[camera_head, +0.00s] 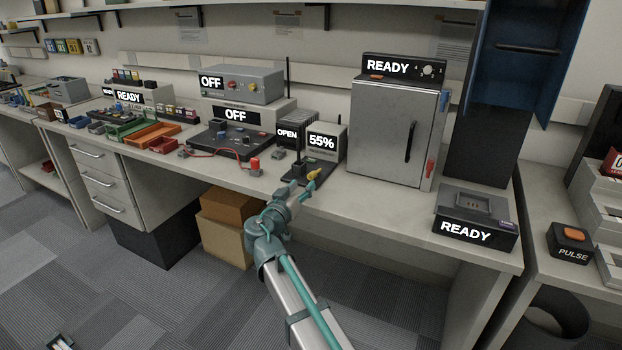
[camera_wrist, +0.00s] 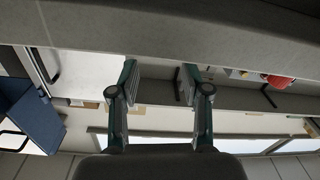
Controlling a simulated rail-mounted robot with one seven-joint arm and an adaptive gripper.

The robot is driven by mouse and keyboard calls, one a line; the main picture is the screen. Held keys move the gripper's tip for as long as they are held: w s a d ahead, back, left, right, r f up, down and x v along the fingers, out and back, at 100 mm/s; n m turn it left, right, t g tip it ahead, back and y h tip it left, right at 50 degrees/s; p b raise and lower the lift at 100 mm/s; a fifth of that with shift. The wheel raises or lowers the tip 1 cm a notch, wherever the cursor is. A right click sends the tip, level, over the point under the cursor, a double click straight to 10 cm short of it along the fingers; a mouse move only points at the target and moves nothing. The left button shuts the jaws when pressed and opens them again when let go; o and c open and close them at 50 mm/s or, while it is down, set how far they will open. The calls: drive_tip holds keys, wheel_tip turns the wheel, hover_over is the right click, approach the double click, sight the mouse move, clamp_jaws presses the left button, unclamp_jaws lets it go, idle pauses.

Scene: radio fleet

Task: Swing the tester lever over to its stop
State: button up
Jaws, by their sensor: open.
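A small display unit reading 55% (camera_head: 324,142) stands on the bench in the head view, with a dark plate (camera_head: 297,174) in front of it. A yellow grip (camera_head: 315,173), which looks like the tester lever's handle, shows low over this plate; its pivot and stop cannot be made out. My gripper (camera_head: 307,187) is at the bench's front edge, just in front of the yellow grip; contact cannot be told. In the wrist view, my gripper (camera_wrist: 158,82) has its two fingers apart with nothing between them. The yellow grip is not identifiable there.
A red block (camera_head: 255,164) with a cable lies left. A black READY box (camera_head: 475,215) sits at the bench's right end. Bare bench top lies between my gripper and that box.

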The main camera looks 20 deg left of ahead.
sight(309, 179)
drive_tip(key=w, duration=0.6)
drive_tip(key=shift+w+d, duration=0.25)
drive_tip(key=shift+w, duration=0.15)
clamp_jaws()
